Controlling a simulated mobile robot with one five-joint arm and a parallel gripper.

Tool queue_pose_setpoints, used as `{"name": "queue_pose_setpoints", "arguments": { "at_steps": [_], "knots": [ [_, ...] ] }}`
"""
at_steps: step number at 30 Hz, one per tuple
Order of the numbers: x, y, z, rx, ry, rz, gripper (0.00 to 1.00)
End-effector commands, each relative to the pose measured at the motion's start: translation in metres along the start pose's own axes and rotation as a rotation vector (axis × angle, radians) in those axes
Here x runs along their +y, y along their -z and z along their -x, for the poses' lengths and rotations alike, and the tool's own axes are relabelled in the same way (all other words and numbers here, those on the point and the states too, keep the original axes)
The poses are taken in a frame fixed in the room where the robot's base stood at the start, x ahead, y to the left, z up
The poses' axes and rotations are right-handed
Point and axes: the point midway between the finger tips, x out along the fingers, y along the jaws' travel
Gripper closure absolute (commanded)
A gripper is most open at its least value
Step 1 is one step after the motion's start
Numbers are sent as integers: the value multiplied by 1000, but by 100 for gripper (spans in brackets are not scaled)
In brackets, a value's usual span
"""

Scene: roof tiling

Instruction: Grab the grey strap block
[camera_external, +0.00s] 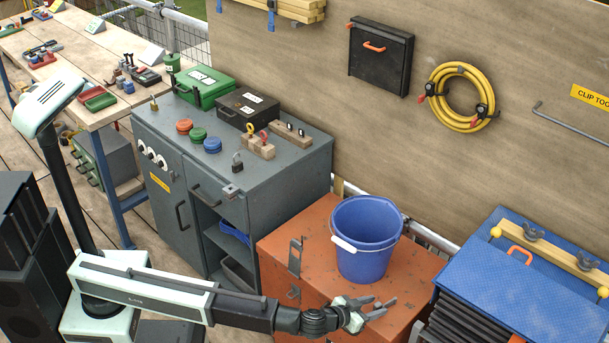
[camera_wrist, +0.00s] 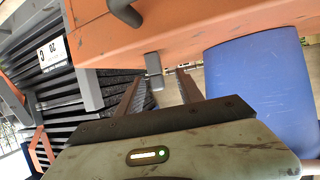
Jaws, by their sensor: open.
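In the wrist view a small grey block (camera_wrist: 153,66) sits at the edge of the orange chest (camera_wrist: 210,22). It looks like the grey strap block. My gripper (camera_wrist: 160,74) is open, with its two fingers pointing towards the block and the block between the tips in the picture. I cannot tell how far off it is, and I see no contact. In the external view my gripper (camera_external: 380,306) is over the right front part of the orange chest (camera_external: 290,235), jaws apart and empty. A dark grey piece (camera_external: 416,330) shows at that chest's right edge; I cannot tell if it is the same block.
A blue bucket (camera_external: 366,240) stands on the orange chest, close behind my gripper; it also fills the right of the wrist view (camera_wrist: 262,85). A grey cabinet (camera_external: 225,150) stands behind left.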

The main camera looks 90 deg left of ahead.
Motion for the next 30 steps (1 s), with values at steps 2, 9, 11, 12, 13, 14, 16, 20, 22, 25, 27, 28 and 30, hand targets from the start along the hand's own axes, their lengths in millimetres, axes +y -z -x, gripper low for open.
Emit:
{"name": "queue_pose_setpoints", "arguments": {
  "at_steps": [2, 9, 11, 12, 13, 14, 16, 20, 22, 25, 27, 28, 30],
  "knots": [
    [2, -1, -9, 0, 0, 1, 56],
    [5, -2, -49, -1, 1, 2, 56],
    [5, -1, -52, -1, 0, 1, 56],
    [4, 0, -51, -1, -1, 1, 56],
    [4, 0, -50, -1, -1, 1, 56],
    [4, 0, -50, -1, -1, 1, 56],
    [4, 0, -50, -1, -1, 1, 56],
    [4, 0, -50, -1, 0, 1, 93],
    [4, 0, -50, -1, 0, 1, 100],
    [4, 0, -50, -1, 0, 1, 100],
    [4, 0, -50, -1, 0, 1, 100],
    [4, 0, -50, -1, 0, 1, 100],
    [4, 1, -49, -1, 0, 1, 100]
  ]
}}
